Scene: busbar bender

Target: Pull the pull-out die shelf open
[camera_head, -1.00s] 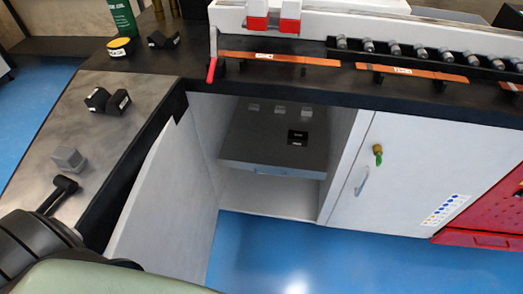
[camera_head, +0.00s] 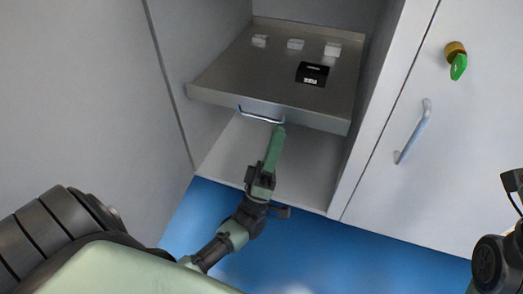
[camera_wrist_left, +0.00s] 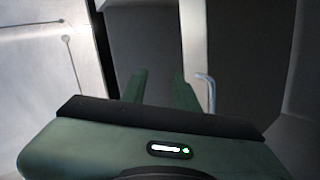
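The pull-out die shelf (camera_head: 228,75) is a grey metal tray inside the open cabinet bay, and its front edge faces me. A small bluish bar handle (camera_head: 262,117) sits on its front; it also shows in the left wrist view (camera_wrist_left: 211,92). My left gripper (camera_head: 278,131) reaches up from below, its green fingertips by the handle's right end. In the left wrist view my left gripper (camera_wrist_left: 160,78) has its two green fingers apart with nothing between them. The handle shows just right of the right finger, not between the fingers; contact cannot be told. My right gripper's fingers are out of view.
Several small grey blocks, one by the shelf's back (camera_head: 296,44), and a black block (camera_head: 312,74) lie on the shelf. Blue floor (camera_head: 300,250) lies below.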

